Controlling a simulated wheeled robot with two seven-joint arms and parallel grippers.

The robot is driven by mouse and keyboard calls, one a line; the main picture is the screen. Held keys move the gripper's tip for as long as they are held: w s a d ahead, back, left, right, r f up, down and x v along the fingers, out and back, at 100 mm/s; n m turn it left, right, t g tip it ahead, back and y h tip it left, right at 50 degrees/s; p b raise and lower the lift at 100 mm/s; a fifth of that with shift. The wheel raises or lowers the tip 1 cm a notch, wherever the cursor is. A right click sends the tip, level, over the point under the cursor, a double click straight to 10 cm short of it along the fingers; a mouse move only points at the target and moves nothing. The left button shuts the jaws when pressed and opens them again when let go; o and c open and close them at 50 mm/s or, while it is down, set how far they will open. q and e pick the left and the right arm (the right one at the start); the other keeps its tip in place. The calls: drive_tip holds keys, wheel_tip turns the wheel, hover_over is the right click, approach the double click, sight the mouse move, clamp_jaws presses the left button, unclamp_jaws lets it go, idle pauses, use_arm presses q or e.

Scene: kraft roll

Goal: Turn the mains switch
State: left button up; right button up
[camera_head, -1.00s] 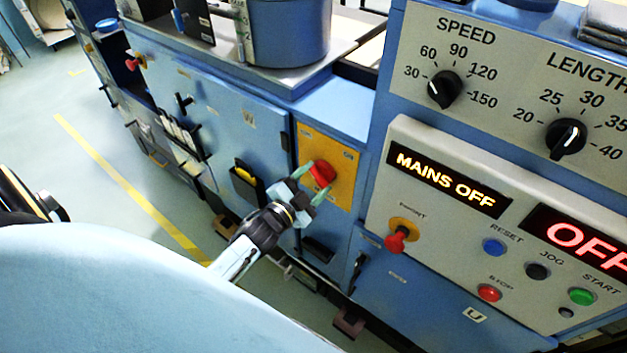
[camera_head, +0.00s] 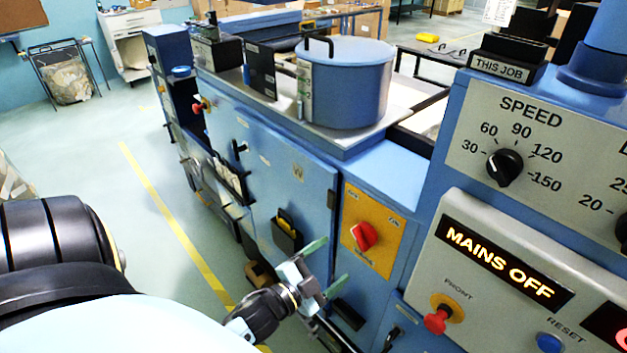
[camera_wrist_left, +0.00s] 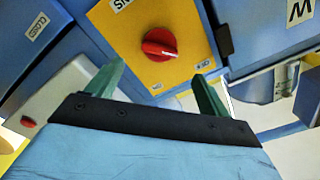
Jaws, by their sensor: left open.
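The mains switch (camera_head: 363,236) is a red rotary knob on a yellow plate (camera_head: 381,218) on the blue machine front. It also shows in the left wrist view (camera_wrist_left: 160,44), beyond the fingertips. My left gripper (camera_head: 327,264) is open and empty, just below and left of the knob and apart from it. Its two green fingers also show in the left wrist view (camera_wrist_left: 160,82). The display (camera_head: 503,263) on the grey panel reads MAINS OFF. My right gripper is not in view.
The grey control panel (camera_head: 478,245) with a red knob (camera_head: 436,320) and blue reset button (camera_head: 549,342) stands right of the switch. A pocket (camera_head: 286,234) sticks out from the blue door at left. Open floor (camera_head: 150,230) lies left.

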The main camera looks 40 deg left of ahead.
use_arm(q)
drive_tip(key=s, duration=0.4)
drive_tip(key=shift+s+a, duration=0.2)
drive_tip(key=shift+s, duration=0.2)
drive_tip(key=shift+f, duration=0.1)
